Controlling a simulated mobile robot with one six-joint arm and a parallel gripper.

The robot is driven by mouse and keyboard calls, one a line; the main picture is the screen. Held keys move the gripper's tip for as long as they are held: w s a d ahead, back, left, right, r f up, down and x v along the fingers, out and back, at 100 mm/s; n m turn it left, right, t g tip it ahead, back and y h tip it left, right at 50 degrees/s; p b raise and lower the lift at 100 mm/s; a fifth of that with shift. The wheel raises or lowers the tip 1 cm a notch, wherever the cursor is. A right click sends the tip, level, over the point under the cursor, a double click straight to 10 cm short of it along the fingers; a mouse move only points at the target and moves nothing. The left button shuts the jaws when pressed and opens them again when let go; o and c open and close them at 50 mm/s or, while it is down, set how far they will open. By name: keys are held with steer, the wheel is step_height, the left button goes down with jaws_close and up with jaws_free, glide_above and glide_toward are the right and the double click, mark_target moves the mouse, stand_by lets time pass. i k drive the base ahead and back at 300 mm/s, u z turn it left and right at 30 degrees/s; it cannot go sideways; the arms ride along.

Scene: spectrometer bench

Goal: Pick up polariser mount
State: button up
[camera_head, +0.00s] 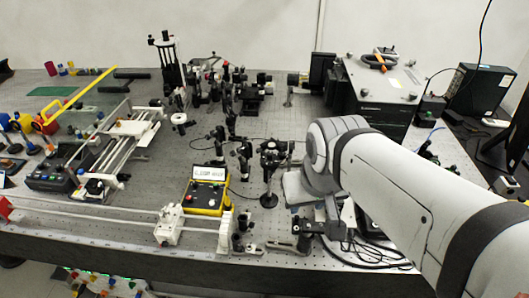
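Several small black optic mounts on posts stand on the perforated bench (290,120). I cannot tell for sure which of them is the polariser mount. One dark mount on a round base (270,165) stands just left of my wrist. Another small dark mount (240,236) stands near the bench's front edge. My arm reaches in from the right, and my gripper (303,238) points down near the front edge, right of that small mount. Its fingers are small and dark against clutter, so I cannot tell their opening or whether they hold anything.
A yellow meter (205,196) and a white block on a rail (168,226) lie to the left. A large grey instrument box (380,92) stands behind my arm. Black cables (375,255) lie near the front edge. Bare bench shows behind the meter.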

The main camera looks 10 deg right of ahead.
mark_target(269, 199)
steer(key=z, duration=1)
steer(key=k, duration=1.1)
steer(key=u, duration=1)
steer(key=i, duration=1)
steer(key=u, duration=0.05)
